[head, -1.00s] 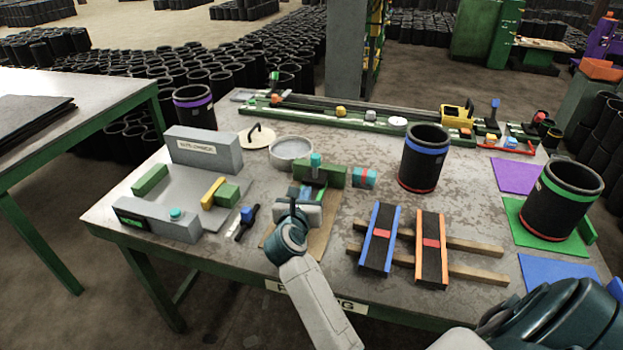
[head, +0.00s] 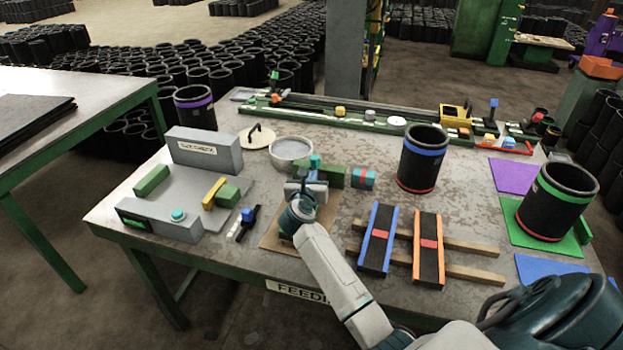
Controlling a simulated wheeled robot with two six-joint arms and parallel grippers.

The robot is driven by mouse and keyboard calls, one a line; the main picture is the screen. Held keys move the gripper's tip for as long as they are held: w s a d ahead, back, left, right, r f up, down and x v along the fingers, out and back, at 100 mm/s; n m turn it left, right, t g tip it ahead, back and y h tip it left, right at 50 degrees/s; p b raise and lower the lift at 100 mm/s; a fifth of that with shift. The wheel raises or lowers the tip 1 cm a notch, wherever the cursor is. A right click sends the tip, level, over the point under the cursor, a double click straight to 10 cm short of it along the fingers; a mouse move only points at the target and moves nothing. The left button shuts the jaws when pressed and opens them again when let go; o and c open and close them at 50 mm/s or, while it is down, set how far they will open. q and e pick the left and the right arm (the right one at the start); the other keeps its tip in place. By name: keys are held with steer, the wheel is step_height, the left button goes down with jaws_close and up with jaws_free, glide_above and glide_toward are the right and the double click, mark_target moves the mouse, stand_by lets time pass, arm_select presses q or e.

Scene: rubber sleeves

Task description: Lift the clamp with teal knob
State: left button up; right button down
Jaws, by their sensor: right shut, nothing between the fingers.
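The clamp (head: 332,175) has a green body and a teal knob (head: 315,161) on top. It stands on the table near the back edge of a brown board (head: 272,236). My right gripper (head: 309,184) is right in front of the clamp, over the board, and hides its lower left part. The gripper is shut with nothing held. I cannot tell whether it touches the clamp. My left gripper is not in view.
A striped teal and red block (head: 363,178) sits just right of the clamp, and a round grey dish (head: 291,152) behind it. A grey fixture (head: 205,151) stands left. Blue-edged (head: 378,238) and orange-edged (head: 428,247) ramps lie right of my arm. A blue-banded black sleeve (head: 422,158) stands beyond.

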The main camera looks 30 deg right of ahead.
steer(key=shift+r, duration=0.1)
steer(key=shift+r, duration=0.2)
